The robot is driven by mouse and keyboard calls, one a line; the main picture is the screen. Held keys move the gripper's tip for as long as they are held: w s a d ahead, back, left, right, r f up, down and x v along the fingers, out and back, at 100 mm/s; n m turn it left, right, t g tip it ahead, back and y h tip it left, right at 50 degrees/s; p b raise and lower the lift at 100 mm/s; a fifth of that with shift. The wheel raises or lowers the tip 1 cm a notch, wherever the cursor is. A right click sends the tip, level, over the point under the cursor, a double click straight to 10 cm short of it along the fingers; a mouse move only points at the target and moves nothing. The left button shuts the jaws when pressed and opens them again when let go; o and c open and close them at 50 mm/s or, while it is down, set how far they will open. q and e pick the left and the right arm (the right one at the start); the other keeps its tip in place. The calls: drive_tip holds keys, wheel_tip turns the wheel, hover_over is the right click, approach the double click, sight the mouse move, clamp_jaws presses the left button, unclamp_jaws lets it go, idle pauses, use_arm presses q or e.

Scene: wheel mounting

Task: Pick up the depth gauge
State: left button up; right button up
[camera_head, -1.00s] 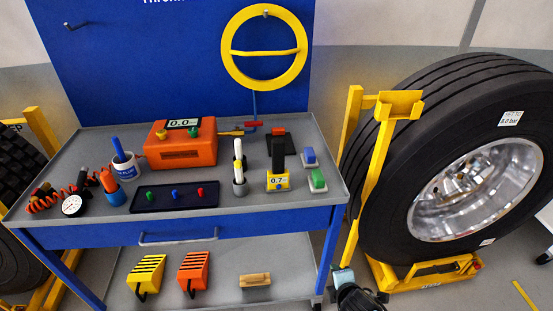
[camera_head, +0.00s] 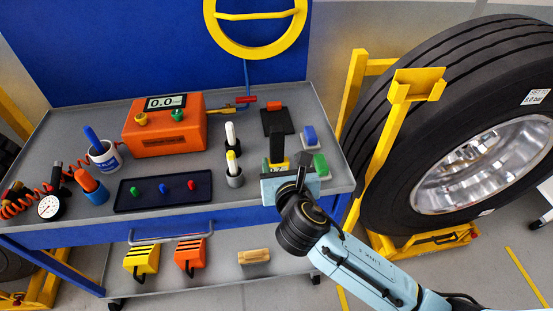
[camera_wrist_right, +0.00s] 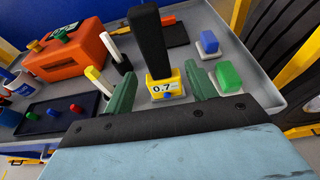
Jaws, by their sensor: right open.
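The depth gauge is a yellow block with a 0.7 display and a tall black upright part. It stands on the grey cart top in the head view (camera_head: 277,146), its lower front partly hidden by my right gripper (camera_head: 288,174). In the right wrist view the gauge (camera_wrist_right: 152,45) stands between the two green fingers of my right gripper (camera_wrist_right: 162,85). These fingers are open, one on each side of the yellow block, with gaps visible. My left gripper is not in view.
A green block (camera_head: 320,166) and a blue block (camera_head: 309,136) sit right of the gauge. White and yellow markers in holders (camera_head: 235,175) stand to its left. An orange box (camera_head: 165,135) and a dark tray (camera_head: 150,197) are farther left. A large wheel (camera_head: 400,150) stands at right.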

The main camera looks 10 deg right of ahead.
drive_tip(key=x, duration=0.2)
drive_tip(key=shift+w+f, duration=0.15)
drive_tip(key=shift+w, duration=0.25)
drive_tip(key=b+x, duration=0.1)
drive_tip(key=x, duration=0.1)
drive_tip(key=b+x, duration=0.1)
drive_tip(key=x, duration=0.2)
drive_tip(key=shift+a, duration=0.2)
drive_tip(key=shift+w, duration=0.1)
drive_tip(key=c, duration=1.1)
drive_tip(key=shift+c, duration=0.6)
drive_tip(key=shift+r, duration=0.3)
wheel_tip(320, 180, up, 8)
drive_tip(key=p, duration=0.3)
hover_over(278, 151)
drive_tip(key=w, duration=0.3)
wheel_tip(278, 151, down, 6)
drive_tip(key=shift+s+r+b, duration=0.1)
drive_tip(key=shift+r+b, duration=0.1)
drive_tip(key=shift+b, duration=0.65)
drive_tip(key=shift+f+b, duration=0.4)
drive_tip(key=shift+f, duration=0.7)
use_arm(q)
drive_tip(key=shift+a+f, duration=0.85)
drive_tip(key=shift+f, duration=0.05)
use_arm(e)
drive_tip(key=shift+f, duration=0.1)
